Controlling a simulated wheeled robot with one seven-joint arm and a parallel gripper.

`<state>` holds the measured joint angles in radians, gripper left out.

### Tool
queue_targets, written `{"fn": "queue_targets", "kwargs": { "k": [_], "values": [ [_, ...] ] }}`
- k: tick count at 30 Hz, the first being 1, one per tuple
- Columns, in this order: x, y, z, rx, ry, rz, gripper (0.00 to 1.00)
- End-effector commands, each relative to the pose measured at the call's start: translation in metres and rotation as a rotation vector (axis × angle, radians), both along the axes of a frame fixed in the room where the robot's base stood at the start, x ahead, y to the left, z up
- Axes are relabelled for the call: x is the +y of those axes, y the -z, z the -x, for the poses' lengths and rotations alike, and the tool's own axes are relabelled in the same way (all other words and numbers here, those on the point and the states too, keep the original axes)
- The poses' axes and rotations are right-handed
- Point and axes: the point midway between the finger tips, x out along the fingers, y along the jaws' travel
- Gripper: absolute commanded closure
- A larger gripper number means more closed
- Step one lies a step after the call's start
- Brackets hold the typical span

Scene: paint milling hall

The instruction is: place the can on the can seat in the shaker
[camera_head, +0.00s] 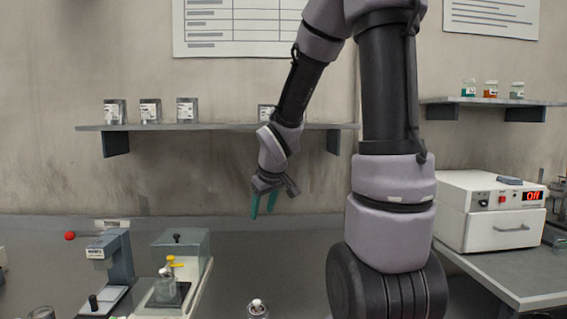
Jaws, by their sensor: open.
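My gripper (263,206) hangs in the air above the bench at the picture's middle, its teal fingers apart and pointing down, with nothing between them. A machine with a grey, see-through housing (196,246) stands on the bench to the lower left, and it may be the shaker. A yellow-topped part (172,262) and a clear vessel-like shape show at its front; I cannot make out a can seat. A small metallic container with a light top (258,308) is cut by the bottom edge, below my gripper. I cannot tell whether it is the can.
A grey stand device (120,258) is left of the housing, and a red ball-like knob (70,236) is farther left. Several labelled tins stand on the wall shelf (230,127). A white oven-like box (490,212) reading "Off" sits right.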

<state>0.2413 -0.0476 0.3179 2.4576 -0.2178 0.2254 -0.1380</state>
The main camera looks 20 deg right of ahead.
Motion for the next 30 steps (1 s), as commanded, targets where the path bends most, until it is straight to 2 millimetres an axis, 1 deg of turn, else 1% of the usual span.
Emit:
{"fn": "queue_targets", "kwargs": {
  "k": [1, 3, 5, 6, 8, 9, 12, 15, 18, 21, 30],
  "values": [
    [-0.004, -0.025, 0.013, -0.019, 0.067, -0.017, 0.46],
    [-0.007, -0.052, 0.034, -0.029, 0.163, -0.059, 0.46],
    [-0.008, -0.073, 0.054, -0.038, 0.239, -0.110, 0.46],
    [-0.008, -0.087, 0.068, -0.043, 0.286, -0.149, 0.46],
    [-0.006, -0.105, 0.089, -0.048, 0.349, -0.217, 0.46],
    [-0.004, -0.115, 0.102, -0.049, 0.386, -0.264, 0.46],
    [0.002, -0.135, 0.133, -0.044, 0.452, -0.378, 0.46],
    [0.008, -0.147, 0.156, -0.034, 0.490, -0.465, 0.46],
    [0.011, -0.153, 0.169, -0.023, 0.510, -0.517, 0.46],
    [0.013, -0.155, 0.174, -0.017, 0.516, -0.537, 0.46],
    [0.013, -0.155, 0.174, -0.017, 0.517, -0.537, 0.46]
  ]
}}
